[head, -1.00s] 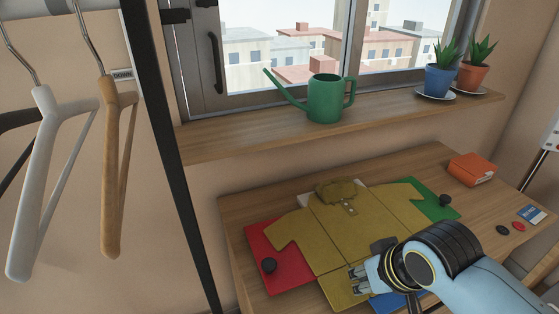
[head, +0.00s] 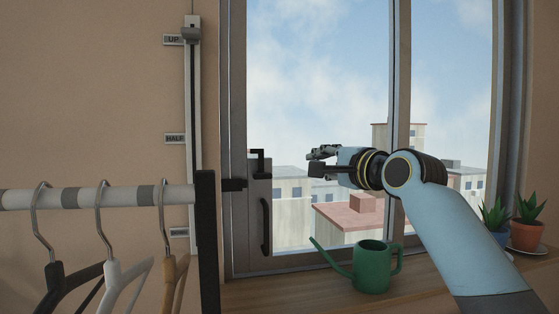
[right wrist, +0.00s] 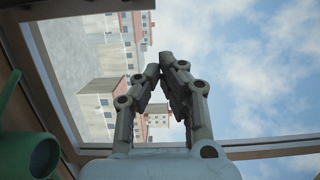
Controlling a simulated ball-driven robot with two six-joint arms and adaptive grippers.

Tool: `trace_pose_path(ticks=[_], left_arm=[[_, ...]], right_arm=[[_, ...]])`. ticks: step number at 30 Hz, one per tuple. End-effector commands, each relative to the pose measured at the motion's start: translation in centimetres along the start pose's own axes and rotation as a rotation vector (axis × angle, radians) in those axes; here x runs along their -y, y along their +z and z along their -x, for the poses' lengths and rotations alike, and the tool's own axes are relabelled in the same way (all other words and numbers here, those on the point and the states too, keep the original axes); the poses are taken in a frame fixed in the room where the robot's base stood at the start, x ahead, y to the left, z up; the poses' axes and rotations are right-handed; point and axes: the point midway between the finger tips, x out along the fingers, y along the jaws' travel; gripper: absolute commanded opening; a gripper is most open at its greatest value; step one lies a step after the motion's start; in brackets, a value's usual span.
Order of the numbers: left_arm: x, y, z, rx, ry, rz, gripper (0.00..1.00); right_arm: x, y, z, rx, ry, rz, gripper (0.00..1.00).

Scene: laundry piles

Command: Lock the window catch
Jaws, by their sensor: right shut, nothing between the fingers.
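The window (head: 320,80) has a grey frame. On the left side of its frame is a grey plate with a small black hook-shaped catch (head: 257,160) at its top and a long black handle (head: 265,228) below. A black bar (head: 233,185) lies across the frame just left of the plate. My right gripper (head: 314,162) is in front of the glass, to the right of the catch and apart from it, pointing left. Its fingers come together with nothing between them, as the right wrist view (right wrist: 165,62) also shows. My left gripper is not in view.
A green watering can (head: 372,268) stands on the wooden sill (head: 270,295) below my right arm. Two potted plants (head: 528,222) stand at the right. A rail (head: 120,196) with several hangers is at the lower left. A vertical slider track (head: 193,110) with labels is on the wall.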

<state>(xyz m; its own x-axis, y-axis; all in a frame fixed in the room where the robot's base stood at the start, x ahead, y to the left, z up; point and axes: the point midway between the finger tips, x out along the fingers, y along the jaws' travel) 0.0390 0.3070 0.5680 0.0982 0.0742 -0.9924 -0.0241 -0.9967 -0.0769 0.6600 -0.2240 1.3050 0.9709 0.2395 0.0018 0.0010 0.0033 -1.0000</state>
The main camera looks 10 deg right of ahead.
Motion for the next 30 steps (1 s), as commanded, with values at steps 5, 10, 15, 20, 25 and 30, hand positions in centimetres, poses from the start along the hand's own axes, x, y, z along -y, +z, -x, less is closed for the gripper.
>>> trace_pose_path(ticks=[5, 10, 15, 20, 25, 30], left_arm=[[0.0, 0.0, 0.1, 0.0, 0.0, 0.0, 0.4], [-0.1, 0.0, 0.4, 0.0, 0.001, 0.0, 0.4], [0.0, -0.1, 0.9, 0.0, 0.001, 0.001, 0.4], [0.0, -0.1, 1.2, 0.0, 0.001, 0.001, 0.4], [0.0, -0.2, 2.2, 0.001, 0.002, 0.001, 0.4], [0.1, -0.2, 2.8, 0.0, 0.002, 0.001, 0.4]], right_arm=[[0.0, 0.0, -0.3, 0.0, 0.001, 0.001, 0.0], [0.1, 0.0, -2.2, 0.0, 0.002, -0.001, 0.0], [0.1, 0.0, -5.8, 0.0, 0.003, 0.0, 0.0], [0.1, 0.0, -9.2, 0.0, 0.003, 0.001, 0.0], [0.1, 2.0, -10.5, 0.002, 0.002, -0.001, 0.0], [0.0, 3.5, -10.9, 0.0, 0.003, 0.003, 0.0]])
